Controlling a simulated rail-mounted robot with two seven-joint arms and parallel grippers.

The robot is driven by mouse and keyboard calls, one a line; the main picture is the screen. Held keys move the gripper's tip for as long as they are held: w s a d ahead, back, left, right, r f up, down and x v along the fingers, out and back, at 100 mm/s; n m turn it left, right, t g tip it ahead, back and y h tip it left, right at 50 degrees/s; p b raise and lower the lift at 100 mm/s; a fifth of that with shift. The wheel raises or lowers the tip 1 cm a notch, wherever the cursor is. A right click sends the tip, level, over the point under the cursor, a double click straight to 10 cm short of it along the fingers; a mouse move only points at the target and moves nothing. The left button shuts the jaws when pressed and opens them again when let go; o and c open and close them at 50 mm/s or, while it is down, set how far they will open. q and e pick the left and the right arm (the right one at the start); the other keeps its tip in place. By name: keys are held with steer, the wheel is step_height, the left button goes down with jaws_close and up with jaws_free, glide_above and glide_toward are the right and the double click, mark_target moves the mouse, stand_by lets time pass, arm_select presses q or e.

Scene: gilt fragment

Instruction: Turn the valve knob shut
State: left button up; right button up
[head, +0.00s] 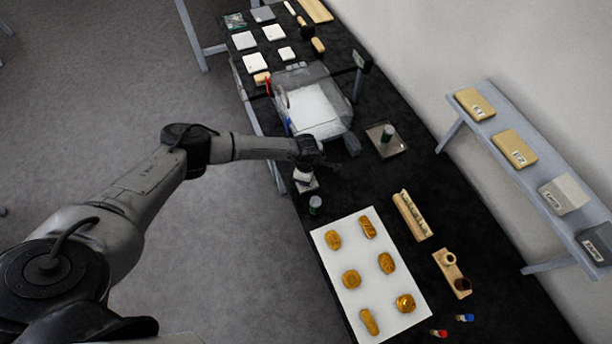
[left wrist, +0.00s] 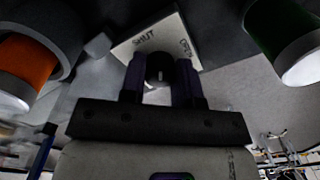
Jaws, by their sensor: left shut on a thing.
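The valve knob (left wrist: 159,68) is dark and round with a small pale mark. It stands on a pale plate (left wrist: 138,47) lettered SHUT on the left and OPEN on the right in the left wrist view. My left gripper (left wrist: 160,85) is shut on the knob, one dark finger on each side. I cannot tell for sure which word the knob's mark points at. In the head view the plate (head: 311,187) lies at the bench's left edge under my left gripper (head: 305,181), and the knob is hidden there. My right gripper is not in view.
A green-and-white cylinder (left wrist: 283,40) and a grey ring with an orange inside (left wrist: 25,60) flank the plate. A small jar (head: 315,204) stands close by. A clear-walled box (head: 313,105) is behind; a white sheet with gilt pieces (head: 342,302) is in front.

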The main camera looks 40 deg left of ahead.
arm_select(q)
steer(key=n+p, duration=0.1)
steer(key=n, duration=0.4)
steer(key=shift+n, duration=0.7)
steer(key=o, duration=0.9)
steer(key=shift+r, duration=6.95)
steer(key=shift+w, duration=0.15)
